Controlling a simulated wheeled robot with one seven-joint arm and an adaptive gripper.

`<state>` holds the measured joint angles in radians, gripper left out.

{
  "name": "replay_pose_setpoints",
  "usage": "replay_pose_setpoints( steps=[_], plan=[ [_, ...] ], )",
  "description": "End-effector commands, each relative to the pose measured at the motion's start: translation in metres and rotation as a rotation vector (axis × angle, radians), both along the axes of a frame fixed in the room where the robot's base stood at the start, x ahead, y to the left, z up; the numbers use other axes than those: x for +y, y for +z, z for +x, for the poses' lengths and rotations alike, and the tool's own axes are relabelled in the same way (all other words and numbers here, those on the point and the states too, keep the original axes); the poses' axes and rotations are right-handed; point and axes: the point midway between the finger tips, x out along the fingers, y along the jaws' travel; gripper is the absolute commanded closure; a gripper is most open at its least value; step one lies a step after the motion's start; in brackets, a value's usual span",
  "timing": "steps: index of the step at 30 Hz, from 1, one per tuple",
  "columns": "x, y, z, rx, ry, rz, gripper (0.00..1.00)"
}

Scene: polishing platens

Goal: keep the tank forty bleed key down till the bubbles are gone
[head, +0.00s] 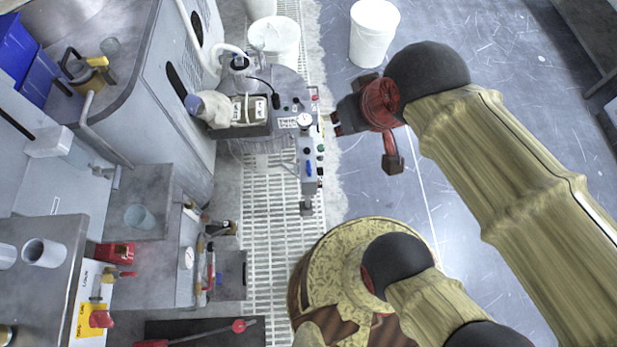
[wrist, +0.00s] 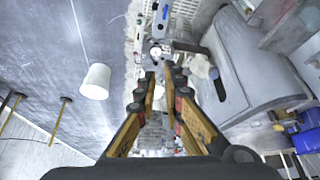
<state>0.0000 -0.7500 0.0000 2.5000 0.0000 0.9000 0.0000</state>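A twin-tank unit (head: 255,85) stands at the centre in the head view, with a hose, a pale filter-like part and a white label. Its front panel (head: 309,160) carries small coloured buttons and a blue lever (head: 308,168), above which sits a round gauge (head: 304,120). I cannot tell which control is the tank forty bleed key, and no bubbles can be made out. My gripper (head: 336,121) is just right of the gauge, apart from the panel as far as I can tell. In the wrist view its fingers (wrist: 162,75) are open and empty, pointing toward the gauge (wrist: 155,51).
White buckets stand at the back, one (head: 373,32) right of the unit. A grey cabinet (head: 180,95) is close on the unit's left. A bench (head: 40,285) with cups, valves and a red-handled lever lies at left. Open floor (head: 470,60) lies to the right.

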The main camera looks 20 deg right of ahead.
Motion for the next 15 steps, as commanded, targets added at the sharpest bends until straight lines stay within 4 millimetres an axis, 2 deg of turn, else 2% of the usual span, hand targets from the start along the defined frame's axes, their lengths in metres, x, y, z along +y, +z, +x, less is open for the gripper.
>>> replay_pose_setpoints(
  steps=[4, 15],
  plan=[
    [0.0, 0.0, 0.0, 0.0, 0.0, 0.0, 1.0],
    [0.0, 0.0, 0.0, 0.0, 0.0, 0.0, 1.0]
  ],
)
